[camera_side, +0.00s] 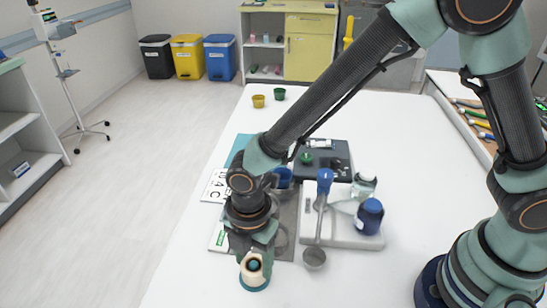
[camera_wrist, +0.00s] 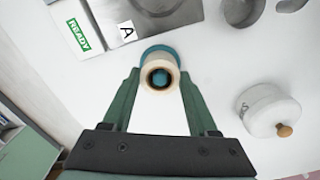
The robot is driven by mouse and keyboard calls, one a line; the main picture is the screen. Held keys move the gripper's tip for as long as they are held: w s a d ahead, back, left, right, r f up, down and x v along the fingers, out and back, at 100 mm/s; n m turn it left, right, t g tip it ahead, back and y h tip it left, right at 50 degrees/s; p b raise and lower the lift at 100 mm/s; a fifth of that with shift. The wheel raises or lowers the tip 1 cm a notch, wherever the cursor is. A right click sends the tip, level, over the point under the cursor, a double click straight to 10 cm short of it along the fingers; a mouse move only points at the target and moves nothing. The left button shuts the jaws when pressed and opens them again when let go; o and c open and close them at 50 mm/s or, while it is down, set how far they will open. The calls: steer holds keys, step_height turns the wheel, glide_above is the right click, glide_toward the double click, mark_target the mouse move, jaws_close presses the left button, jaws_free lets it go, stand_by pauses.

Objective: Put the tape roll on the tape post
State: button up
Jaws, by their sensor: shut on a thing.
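The tape roll (camera_wrist: 148,76) is a cream ring, seen from above in the wrist view between the two green fingers of my gripper (camera_wrist: 160,76). My gripper is shut on it. The teal tape post (camera_wrist: 160,78) shows in the middle of the roll's dark hole, and a teal base (camera_wrist: 158,50) shows beyond the rim. In the side view my gripper (camera_side: 255,262) points down over the table's front part, with the roll (camera_side: 245,265) at its tips and the teal base (camera_side: 255,287) under it. How far down the post the roll sits I cannot tell.
A white lidded pot with a wooden knob (camera_wrist: 284,130) stands to the right in the wrist view. A green READY card (camera_wrist: 78,33) lies nearby. The table's left edge is close.

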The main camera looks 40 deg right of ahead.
steer(key=shift+f, duration=0.15)
steer(key=o, duration=1.1)
steer(key=shift+c, duration=0.2)
step_height(320, 180, up, 11)
stand_by(0.3)
